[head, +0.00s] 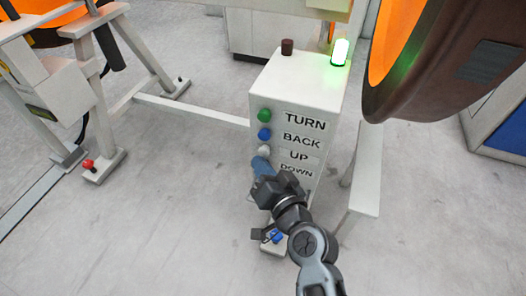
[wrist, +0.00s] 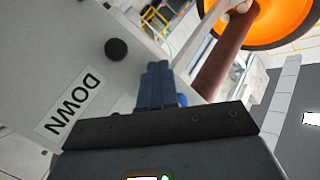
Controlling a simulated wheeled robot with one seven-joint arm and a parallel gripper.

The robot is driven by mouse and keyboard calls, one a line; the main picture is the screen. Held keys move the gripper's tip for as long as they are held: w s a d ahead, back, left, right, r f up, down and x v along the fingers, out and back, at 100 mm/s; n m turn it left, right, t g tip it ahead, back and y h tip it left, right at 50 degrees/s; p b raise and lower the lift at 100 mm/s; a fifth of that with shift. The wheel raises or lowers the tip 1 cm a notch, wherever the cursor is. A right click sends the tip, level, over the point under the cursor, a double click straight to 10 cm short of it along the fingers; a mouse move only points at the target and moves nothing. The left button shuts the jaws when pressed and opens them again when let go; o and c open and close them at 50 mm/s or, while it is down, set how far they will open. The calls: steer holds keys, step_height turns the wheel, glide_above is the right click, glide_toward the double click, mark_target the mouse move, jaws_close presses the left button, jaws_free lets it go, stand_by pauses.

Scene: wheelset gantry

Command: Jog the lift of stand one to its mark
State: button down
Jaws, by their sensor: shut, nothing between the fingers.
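The control box (head: 283,95) stands upright with labels TURN, BACK, UP and DOWN. Beside them are a green button (head: 264,115), a blue button (head: 264,133) and a white button (head: 264,151) by UP. My gripper (head: 260,163) is shut and empty, its blue fingertips at or just below the white button; I cannot tell whether they touch it. In the wrist view the black button (wrist: 116,49) by DOWN is clear of the shut fingers (wrist: 157,75); my gripper hides it in the head view. The white button is hidden in the wrist view. No lift mark can be made out.
A green lamp (head: 340,52) glows on top of the box, near a dark red knob (head: 287,46). A large brown and orange wheel (head: 435,60) overhangs at right. White stand legs (head: 98,140) with a red knob (head: 88,164) are at left.

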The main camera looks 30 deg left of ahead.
steer(key=shift+s+d, duration=0.1)
steer(key=shift+s, duration=0.25)
steer(key=shift+s+d+p, duration=0.15)
steer(key=shift+s+d, duration=0.05)
steer(key=shift+s, duration=0.6)
steer(key=shift+s+d+p, duration=0.15)
steer(key=shift+s+p, duration=0.05)
steer(key=shift+s, duration=0.65)
steer(key=shift+s+d+p, duration=0.15)
steer(key=shift+s+d, duration=0.05)
steer(key=shift+s, duration=0.6)
